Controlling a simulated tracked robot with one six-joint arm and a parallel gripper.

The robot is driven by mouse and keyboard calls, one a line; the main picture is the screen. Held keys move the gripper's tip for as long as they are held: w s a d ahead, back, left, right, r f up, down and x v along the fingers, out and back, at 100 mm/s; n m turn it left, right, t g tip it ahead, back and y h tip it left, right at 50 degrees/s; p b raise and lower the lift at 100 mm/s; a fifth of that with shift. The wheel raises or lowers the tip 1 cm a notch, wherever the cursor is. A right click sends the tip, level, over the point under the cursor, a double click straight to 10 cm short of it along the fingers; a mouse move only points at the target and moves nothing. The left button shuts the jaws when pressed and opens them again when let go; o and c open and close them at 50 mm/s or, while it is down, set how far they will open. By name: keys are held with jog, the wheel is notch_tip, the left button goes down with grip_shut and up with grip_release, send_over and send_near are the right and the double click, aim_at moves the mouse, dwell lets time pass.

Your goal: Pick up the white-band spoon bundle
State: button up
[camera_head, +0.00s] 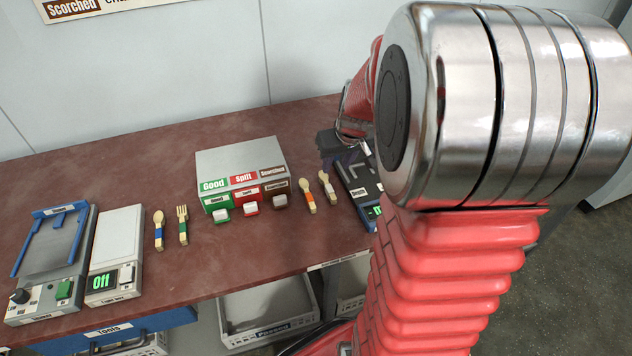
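The white-band spoon bundle (328,188) lies on the dark red bench top, right of the orange-band spoon bundle (308,197). Its round spoon end points away from the bench's front edge. My gripper (345,155) is dark and small, at the right above a dark device. It is beyond the white-band bundle and a little to its right, apart from it. My arm's large silver joint hides part of that area, and the fingers are too dark to read.
A grey box (240,160) with Good, Split and Scorched labels stands left of the bundles. A dark blue device (352,190) is close on the right. A blue-band spoon (158,230) and green-band fork (183,226) lie farther left. The bench front is clear.

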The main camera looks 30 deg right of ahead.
dwell(0.3)
send_over(328, 184)
jog(key=s, duration=0.2)
jog(key=shift+s+a+f, duration=0.1)
jog(key=shift+a+f, duration=0.05)
jog(key=shift+f, duration=1.85)
jog(key=shift+a+f, duration=0.1)
jog(key=shift+f, duration=1.85)
jog(key=shift+x, duration=2.6)
jog(key=shift+s, duration=0.1)
jog(key=shift+c, duration=0.6)
grip_shut()
